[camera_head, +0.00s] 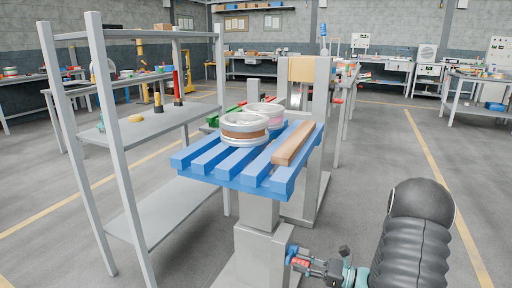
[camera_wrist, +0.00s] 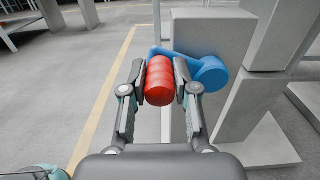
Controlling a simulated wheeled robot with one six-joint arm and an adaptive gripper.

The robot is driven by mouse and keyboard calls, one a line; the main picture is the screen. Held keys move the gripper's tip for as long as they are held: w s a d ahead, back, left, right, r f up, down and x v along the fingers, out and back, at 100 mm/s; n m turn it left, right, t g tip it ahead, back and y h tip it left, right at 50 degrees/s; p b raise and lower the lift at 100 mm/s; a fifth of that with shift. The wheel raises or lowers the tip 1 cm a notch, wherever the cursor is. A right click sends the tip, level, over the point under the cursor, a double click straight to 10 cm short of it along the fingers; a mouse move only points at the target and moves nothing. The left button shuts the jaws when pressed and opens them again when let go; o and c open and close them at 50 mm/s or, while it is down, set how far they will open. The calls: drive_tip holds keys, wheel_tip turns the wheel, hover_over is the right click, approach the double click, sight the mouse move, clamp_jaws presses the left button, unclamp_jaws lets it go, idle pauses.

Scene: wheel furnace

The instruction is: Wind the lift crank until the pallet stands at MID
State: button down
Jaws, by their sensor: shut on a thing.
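The blue slatted pallet (camera_head: 222,164) sits on a grey lift column (camera_head: 257,213) in the middle of the head view. It carries white wheels (camera_head: 244,127) and a wooden bar (camera_head: 293,143). The lift crank has a blue arm and hub (camera_wrist: 208,72) on the side of the column and a red handle (camera_wrist: 159,82). My gripper (camera_wrist: 160,84) is shut on the red handle, a finger on each side. In the head view my gripper (camera_head: 307,263) is low at the column's right side. No MID mark can be made out in either view.
A grey shelf rack (camera_head: 130,143) stands close on the left of the column. A grey post frame with a tan block (camera_head: 302,69) stands behind the pallet. Workbenches (camera_head: 385,79) line the back. Open floor (camera_head: 375,140) lies to the right.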

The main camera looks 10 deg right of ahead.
drive_tip(key=shift+w+d+r, duration=0.3)
drive_tip(key=shift+w+r, duration=0.1)
drive_tip(key=shift+r, duration=0.2)
drive_tip(key=shift+w+d+r, duration=0.45)
drive_tip(key=shift+w+r, duration=0.15)
drive_tip(key=shift+w, duration=0.05)
drive_tip(key=shift+w+d+r, duration=0.45)
drive_tip(key=shift+w+r, duration=0.15)
drive_tip(key=shift+w, duration=0.05)
drive_tip(key=shift+w+d+r, duration=0.1)
drive_tip(key=shift+w+d, duration=0.5)
drive_tip(key=shift+w, duration=0.25)
drive_tip(key=shift+w+d, duration=0.55)
drive_tip(key=shift+w, duration=0.3)
